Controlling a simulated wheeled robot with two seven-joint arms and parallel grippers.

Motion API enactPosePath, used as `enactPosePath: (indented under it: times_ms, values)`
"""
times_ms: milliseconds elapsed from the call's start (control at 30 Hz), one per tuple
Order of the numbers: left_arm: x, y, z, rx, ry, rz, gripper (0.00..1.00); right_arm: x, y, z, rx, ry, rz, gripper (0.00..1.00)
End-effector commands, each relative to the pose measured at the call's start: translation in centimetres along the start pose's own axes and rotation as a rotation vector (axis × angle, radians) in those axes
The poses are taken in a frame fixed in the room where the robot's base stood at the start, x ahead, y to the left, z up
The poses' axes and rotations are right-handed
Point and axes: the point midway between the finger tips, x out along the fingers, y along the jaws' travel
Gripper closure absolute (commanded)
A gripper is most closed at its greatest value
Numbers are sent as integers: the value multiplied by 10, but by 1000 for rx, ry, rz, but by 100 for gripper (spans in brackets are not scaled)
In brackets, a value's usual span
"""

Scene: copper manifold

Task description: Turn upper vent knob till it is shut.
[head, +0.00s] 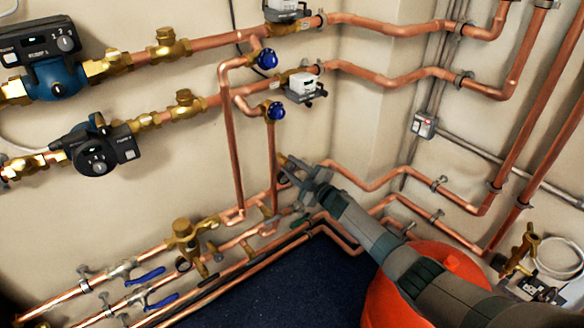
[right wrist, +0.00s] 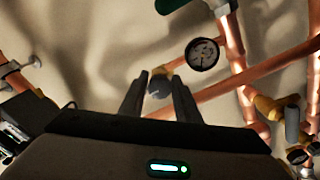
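My right gripper (head: 287,168) reaches to the pipes near the wall corner in the head view. In the right wrist view its two fingers (right wrist: 159,80) are apart, with a small grey knob (right wrist: 159,89) on a brass fitting showing in the gap. Wall shows on both sides of the knob; I cannot tell whether it is between the fingers or just beyond them. In the head view the gripper hides this knob. An upper blue knob (head: 267,59) and a lower blue knob (head: 276,111) sit on vertical pipes above the gripper. I cannot tell which knob is the upper vent knob. My left gripper is out of view.
A round gauge (right wrist: 202,54) is close to the right finger. Copper pipes (right wrist: 232,98) cross behind the fingers. Two pumps (head: 58,68) (head: 98,160) are at the left, and a red-orange vessel (head: 440,258) stands under my arm. The dark floor (head: 300,285) is clear.

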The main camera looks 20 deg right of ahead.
Motion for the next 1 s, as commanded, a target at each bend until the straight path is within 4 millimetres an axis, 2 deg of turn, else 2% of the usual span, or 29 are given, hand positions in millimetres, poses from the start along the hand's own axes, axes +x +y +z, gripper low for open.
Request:
enactPosePath:
  times_ms: [367,567,767,1000]
  values:
    - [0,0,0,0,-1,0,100,0,0,0,-1,0,0,55]
    - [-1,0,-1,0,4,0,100,-7,0,0,-2,0,0,55]
    - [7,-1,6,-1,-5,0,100,-26,0,0,-3,0,-1,55]
    - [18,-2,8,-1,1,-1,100,-67,0,1,-2,-1,-2,55]
